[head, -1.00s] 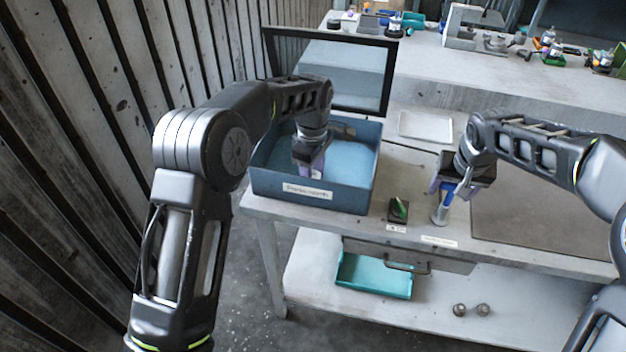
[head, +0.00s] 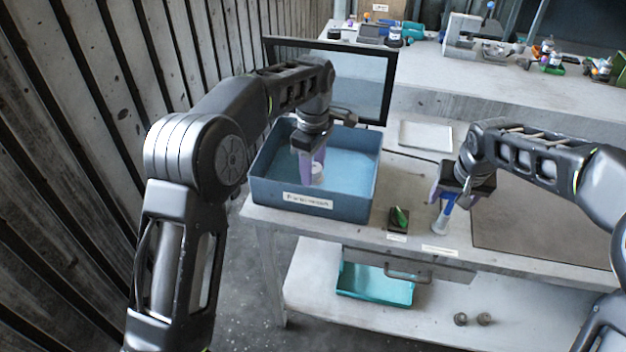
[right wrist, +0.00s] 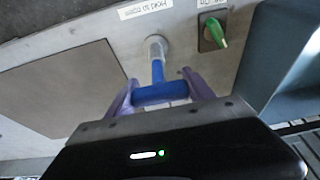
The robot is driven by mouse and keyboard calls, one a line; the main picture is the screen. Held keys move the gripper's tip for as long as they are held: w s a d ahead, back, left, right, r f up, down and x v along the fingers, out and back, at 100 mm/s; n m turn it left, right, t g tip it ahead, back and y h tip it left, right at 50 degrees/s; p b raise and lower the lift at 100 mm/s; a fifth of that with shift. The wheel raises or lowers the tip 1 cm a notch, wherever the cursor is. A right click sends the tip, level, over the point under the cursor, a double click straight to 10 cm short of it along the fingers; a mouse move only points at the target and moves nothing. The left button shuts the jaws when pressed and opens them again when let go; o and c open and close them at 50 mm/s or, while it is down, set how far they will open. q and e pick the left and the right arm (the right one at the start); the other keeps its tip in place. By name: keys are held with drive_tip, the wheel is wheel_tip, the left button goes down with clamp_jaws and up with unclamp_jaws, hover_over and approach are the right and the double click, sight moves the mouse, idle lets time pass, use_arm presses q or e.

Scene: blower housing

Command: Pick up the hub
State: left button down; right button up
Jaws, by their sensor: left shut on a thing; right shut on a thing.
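My left gripper (head: 311,166) points down inside the blue bin (head: 320,207), with its purple fingers shut on a small pale round part (head: 317,174), which I take to be the hub. The part is partly hidden by the fingers, and I cannot tell whether it touches the bin floor. My right gripper (head: 446,198) is shut on the blue handle of a tool (head: 440,227) with a pale grey round end. In the right wrist view, the blue crossbar (right wrist: 160,93) sits between the purple fingers and the grey end is at or near the tabletop.
A small dark block with a green piece (head: 399,217) sits between bin and tool. A dark mat (head: 530,225) lies right, a white tray (head: 426,135) behind. A black-framed panel (head: 345,85) stands behind the bin. A teal tray (head: 375,286) is on the lower shelf.

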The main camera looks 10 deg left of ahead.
use_arm(q)
drive_tip(key=shift+r, duration=2.1)
drive_tip(key=shift+r, duration=0.1)
drive_tip(key=shift+r, duration=0.5)
drive_tip(key=s, duration=1)
drive_tip(key=shift+s, duration=0.25)
